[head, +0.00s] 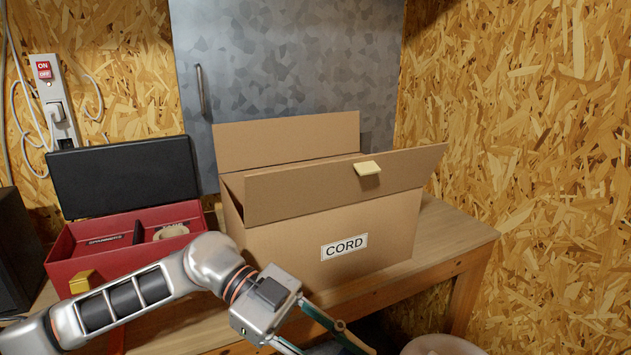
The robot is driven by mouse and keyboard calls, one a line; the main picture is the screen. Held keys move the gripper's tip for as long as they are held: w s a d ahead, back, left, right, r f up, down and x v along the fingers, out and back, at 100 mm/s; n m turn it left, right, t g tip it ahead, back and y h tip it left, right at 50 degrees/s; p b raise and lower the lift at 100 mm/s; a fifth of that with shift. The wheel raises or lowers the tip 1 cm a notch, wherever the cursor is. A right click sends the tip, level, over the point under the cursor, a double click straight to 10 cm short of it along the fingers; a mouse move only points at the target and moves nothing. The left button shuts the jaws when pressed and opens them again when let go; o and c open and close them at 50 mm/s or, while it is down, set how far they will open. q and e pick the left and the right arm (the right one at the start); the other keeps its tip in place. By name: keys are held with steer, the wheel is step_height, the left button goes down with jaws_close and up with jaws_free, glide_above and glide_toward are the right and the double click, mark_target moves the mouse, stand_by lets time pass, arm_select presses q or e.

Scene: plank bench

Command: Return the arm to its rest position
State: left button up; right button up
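My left arm comes in from the lower left and reaches across the front of the bench. Its gripper (318,336) points down and to the right, below and in front of the cardboard box marked CORD (290,256). The gripper's fingers run to the bottom edge of the head view and their tips are cut off, so I cannot tell whether they are apart. I see nothing held in the visible part. My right arm and gripper are not in view.
The box has raised flaps, with a yellow tab on the front one. A red case (92,236) with its black lid up stands behind my arm. A dark box (17,245) is at far left. The bench (447,240) is bare at right. A whitish container (440,345) sits below.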

arm_select(q)
steer(key=d+r+t+h, duration=0.1)
steer(key=d+r+h, duration=0.3)
steer(key=h, duration=0.3)
steer(key=w+a+f+n+t+h, duration=0.1)
steer(key=w+a+n+t+h, duration=0.2)
steer(key=w+n+t, duration=0.55)
steer(key=w+a+f+n+t+y, duration=0.4)
steer(key=a+f+n+t+y, duration=0.5)
steer(key=f+t, duration=0.4)
steer(key=s+a+f+n+y, duration=0.2)
steer(key=a+f+y, duration=0.2)
steer(key=f, duration=0.3)
steer(key=s+a+f+n+y, duration=0.2)
steer(key=a+f+y, duration=0.15)
steer(key=f, duration=0.45)
steer(key=s+a+f+g+y, duration=0.1)
steer(key=s+a+f+g, duration=0.1)
steer(key=s+a+f, duration=0.2)
steer(key=s+a+f+g+y, duration=0.2)
steer(key=s+a+f, duration=0.3)
steer(key=s+f, duration=0.3)
step_height(320, 180, down, 2)
steer(key=shift+f+g, duration=0.2)
steer(key=shift+g, duration=0.35)
